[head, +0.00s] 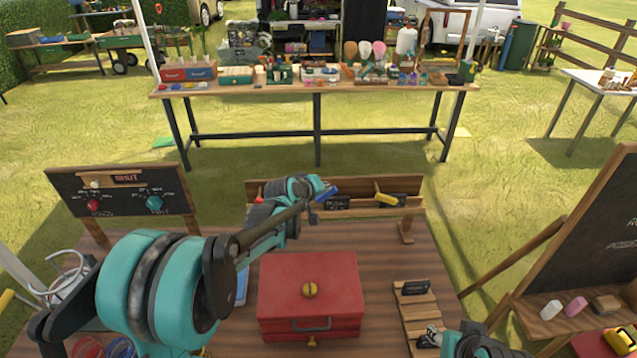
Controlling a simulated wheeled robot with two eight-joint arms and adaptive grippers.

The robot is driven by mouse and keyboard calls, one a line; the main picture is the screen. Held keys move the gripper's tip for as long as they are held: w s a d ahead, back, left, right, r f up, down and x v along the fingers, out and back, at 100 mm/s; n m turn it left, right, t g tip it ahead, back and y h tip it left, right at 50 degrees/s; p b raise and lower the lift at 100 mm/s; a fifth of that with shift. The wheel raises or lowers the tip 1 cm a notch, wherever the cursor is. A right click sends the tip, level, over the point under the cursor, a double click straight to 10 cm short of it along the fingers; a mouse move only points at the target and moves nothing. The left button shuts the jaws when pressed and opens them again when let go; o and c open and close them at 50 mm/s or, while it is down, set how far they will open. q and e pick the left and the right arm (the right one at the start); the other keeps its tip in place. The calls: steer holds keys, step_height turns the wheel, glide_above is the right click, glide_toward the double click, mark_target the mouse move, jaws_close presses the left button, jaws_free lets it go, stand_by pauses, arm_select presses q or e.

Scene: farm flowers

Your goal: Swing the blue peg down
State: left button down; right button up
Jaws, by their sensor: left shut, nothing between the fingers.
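A low wooden rack (351,188) stands at the back of my table. The blue peg (329,193) is on it, slanting, just at the tip of my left gripper (316,190). The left gripper is shut with nothing between its fingers; it partly hides the peg, and I cannot tell whether they touch. A yellow peg (386,199) sticks out slanting on the rack's right part. A small red piece (259,199) shows at the rack's left, partly behind my arm. My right gripper (431,337) is low at the bottom right; its fingers are too unclear to judge.
A red box (310,288) with a yellow knob stands in front of the rack. A dark board (125,201) with red and teal knobs is at the left. A slatted wooden piece (414,310) lies right of the box. A chalkboard easel (590,240) stands at the right.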

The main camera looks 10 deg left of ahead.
arm_select(q)
steer(key=y, duration=0.1)
steer(key=d+m, duration=0.1)
steer(key=d+g+y+p, duration=0.1)
steer(key=shift+w+f+m+y, duration=0.3)
steer(key=shift+f, duration=0.05)
steer(key=shift+a, duration=0.15)
arm_select(e)
steer(key=shift+r, duration=0.65)
arm_select(q)
steer(key=shift+r+p, duration=0.45)
steer(key=shift+r, duration=0.3)
arm_select(e)
steer(key=shift+r, duration=0.45)
arm_select(q)
steer(key=s+d+r+p, duration=0.4)
steer(key=s+d+r, duration=0.1)
steer(key=r, duration=0.5)
steer(key=shift+s+d, duration=0.3)
steer(key=shift+d, duration=0.4)
arm_select(e)
steer(key=r, duration=0.1)
steer(key=d+r, duration=0.1)
steer(key=r, duration=0.2)
steer(key=shift+d, duration=0.4)
